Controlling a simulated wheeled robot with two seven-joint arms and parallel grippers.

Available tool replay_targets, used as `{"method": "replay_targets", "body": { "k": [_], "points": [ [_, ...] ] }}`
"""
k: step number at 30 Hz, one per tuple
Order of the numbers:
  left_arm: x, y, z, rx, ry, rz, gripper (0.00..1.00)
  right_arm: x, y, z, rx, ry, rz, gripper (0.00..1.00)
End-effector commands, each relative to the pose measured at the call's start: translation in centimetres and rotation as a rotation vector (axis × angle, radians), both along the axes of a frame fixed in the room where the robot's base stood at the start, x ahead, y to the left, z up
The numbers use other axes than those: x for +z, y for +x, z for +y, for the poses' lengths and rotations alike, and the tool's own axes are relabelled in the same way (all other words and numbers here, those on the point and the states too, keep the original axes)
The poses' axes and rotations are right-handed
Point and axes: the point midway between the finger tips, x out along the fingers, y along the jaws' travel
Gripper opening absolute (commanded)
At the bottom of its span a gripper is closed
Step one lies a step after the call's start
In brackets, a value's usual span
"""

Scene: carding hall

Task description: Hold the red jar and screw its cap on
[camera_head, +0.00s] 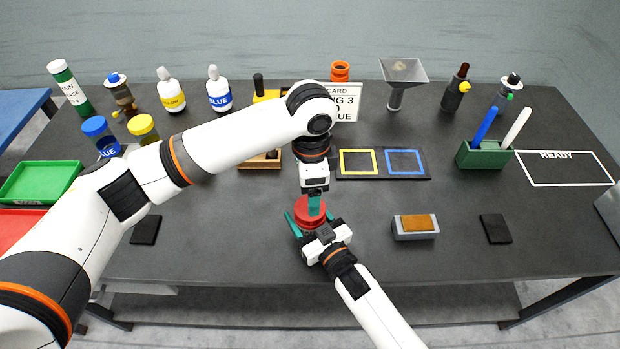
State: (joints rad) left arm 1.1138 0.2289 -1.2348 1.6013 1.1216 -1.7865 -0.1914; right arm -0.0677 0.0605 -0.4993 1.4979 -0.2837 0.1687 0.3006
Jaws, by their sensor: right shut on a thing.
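The red jar (307,221) stands near the front middle of the table, partly hidden by both grippers. My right gripper (309,222) reaches in from the front and is shut on the jar, its teal fingers along the jar's sides. My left gripper (314,204) points down from above, its teal fingers right at the red top. I cannot tell whether it is open or shut. The cap cannot be told apart from the jar's red top here, so whether it is seated is unclear.
A grey block with an orange-brown top (416,223) and a dark pad (496,228) lie to the right; another dark pad (146,229) lies left. Behind are a two-square board (383,177), a green pen holder (484,156), a funnel (402,70) and several bottles. Blue-lidded (95,126) and yellow-lidded (141,124) jars stand left.

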Motion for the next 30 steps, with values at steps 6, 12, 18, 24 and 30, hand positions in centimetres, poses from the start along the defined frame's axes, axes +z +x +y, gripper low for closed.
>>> {"method": "replay_targets", "body": {
  "k": [6,12,18,24,30],
  "points": [
    [0.9,0.0,0.0,0.52,-0.001,0.0,0.78,0.0,0.0,0.0,0.0,0.001,-0.001,0.0],
    [1.5,0.0,0.1,0.874,-0.001,0.001,0.78,0.0,0.0,0.0,0.0,0.001,-0.001,0.0],
    [1.7,0.0,0.1,1.03,-0.001,0.001,0.78,0.0,0.0,0.0,0.0,0.001,-0.001,0.0],
    [1.7,0.0,0.1,1.048,-0.001,0.001,0.78,0.0,0.0,0.0,0.0,0.001,-0.001,0.0],
    [1.6,0.0,0.1,1.047,0.0,0.001,0.78,0.0,0.0,0.0,0.0,0.001,-0.001,0.0]
  ]
}}
